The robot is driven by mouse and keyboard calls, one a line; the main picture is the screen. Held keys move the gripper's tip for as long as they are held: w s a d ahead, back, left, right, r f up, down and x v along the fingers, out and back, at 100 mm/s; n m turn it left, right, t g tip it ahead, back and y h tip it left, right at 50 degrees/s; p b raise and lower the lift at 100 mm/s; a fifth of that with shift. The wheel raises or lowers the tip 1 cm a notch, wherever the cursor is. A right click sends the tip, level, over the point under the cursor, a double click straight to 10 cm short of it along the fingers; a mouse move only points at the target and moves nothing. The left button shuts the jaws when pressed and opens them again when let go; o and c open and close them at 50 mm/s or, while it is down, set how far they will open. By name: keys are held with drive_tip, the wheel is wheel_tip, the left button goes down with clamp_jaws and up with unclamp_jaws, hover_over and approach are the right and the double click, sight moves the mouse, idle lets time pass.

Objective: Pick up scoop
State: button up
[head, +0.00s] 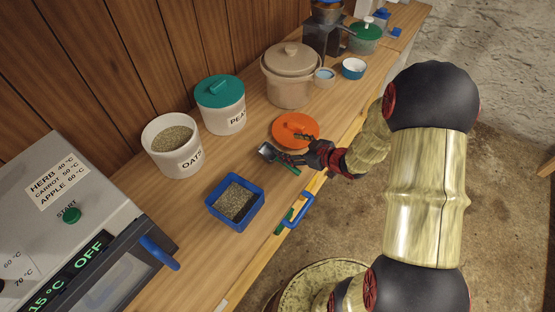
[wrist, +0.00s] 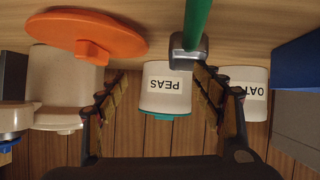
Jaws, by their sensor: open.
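The scoop (head: 267,152) lies on the wooden counter, with a grey metal head and a green handle angled toward the front edge. In the wrist view the scoop's green handle (wrist: 197,20) runs down from the top edge to its metal head, just beyond the tip of the right finger. My gripper (head: 297,152) is open and low over the counter, close beside the scoop's handle. In the wrist view my gripper (wrist: 155,88) has its two fingers wide apart with nothing held between them. Whether a finger touches the scoop I cannot tell.
An orange lid (head: 293,128) lies right behind my gripper. A blue box of grains (head: 236,202), an open oats jar (head: 172,147), a green-lidded peas jar (head: 220,104) and a beige pot (head: 290,76) stand around. A blue handle (head: 298,210) sticks out at the counter's front.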

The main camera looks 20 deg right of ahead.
sight(262, 150)
drive_tip(key=s+a+f+y, duration=0.2)
drive_tip(key=shift+s+a+f, duration=0.3)
drive_tip(key=shift+a+f, duration=0.05)
drive_tip(key=shift+b+x, duration=0.55)
drive_tip(key=shift+x, duration=0.7)
drive_tip(key=b+x, duration=0.2)
drive_tip(key=x, duration=0.3)
drive_tip(key=shift+w+r, duration=0.15)
drive_tip(key=shift+w, duration=0.05)
drive_tip(key=c, duration=0.3)
drive_tip(key=c, duration=1.1)
drive_tip(key=shift+r, duration=0.1)
